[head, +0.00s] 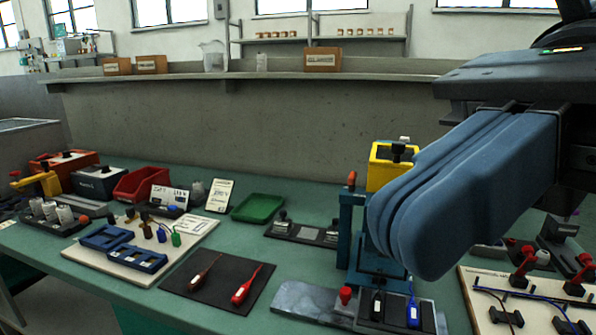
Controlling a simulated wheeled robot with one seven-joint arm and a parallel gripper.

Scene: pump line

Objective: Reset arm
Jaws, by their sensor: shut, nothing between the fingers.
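My arm comes in from the upper right and fills much of the right side of the head view. Its large blue-grey link reaches down and left over the bench, in front of the blue stand and the yellow box. No gripper fingers can be made out; my gripper is not in view. The link hides part of the bench behind it.
The green bench (318,205) holds a blue stand (349,225), a yellow box (383,170), a green tray (258,208), a black mat (215,278), a cream board with blue frames (90,262) and a right board with red-handled parts (540,318). A raised ledge runs behind.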

